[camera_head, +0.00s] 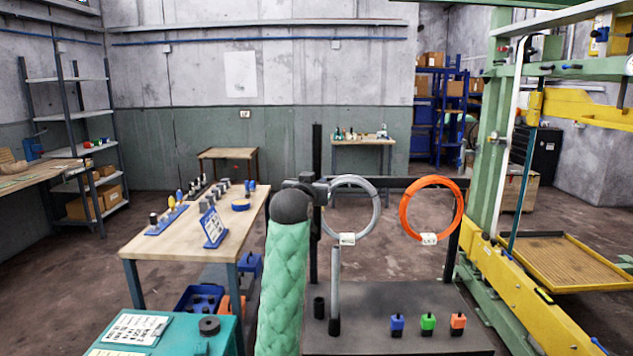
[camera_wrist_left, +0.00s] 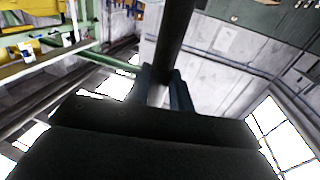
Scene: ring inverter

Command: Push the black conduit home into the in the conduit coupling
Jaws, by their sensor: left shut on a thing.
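The black conduit (camera_head: 317,150) stands upright in my left gripper (camera_head: 318,190), which is shut on it. The conduit rises well above the jaws. Its lower end is hard to tell from the dark frame post behind. In the left wrist view the conduit (camera_wrist_left: 175,35) runs from the top edge down to the jaws (camera_wrist_left: 166,88). A short black open tube, seemingly the coupling (camera_head: 319,307), stands on the dark bench below the gripper, with the conduit apparently above and apart from it. My right gripper does not show.
A grey ring (camera_head: 374,190) and an orange ring (camera_head: 460,210) hang close by on a dark frame. Blue, green and orange blocks (camera_head: 428,322) sit on the bench (camera_head: 380,300).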

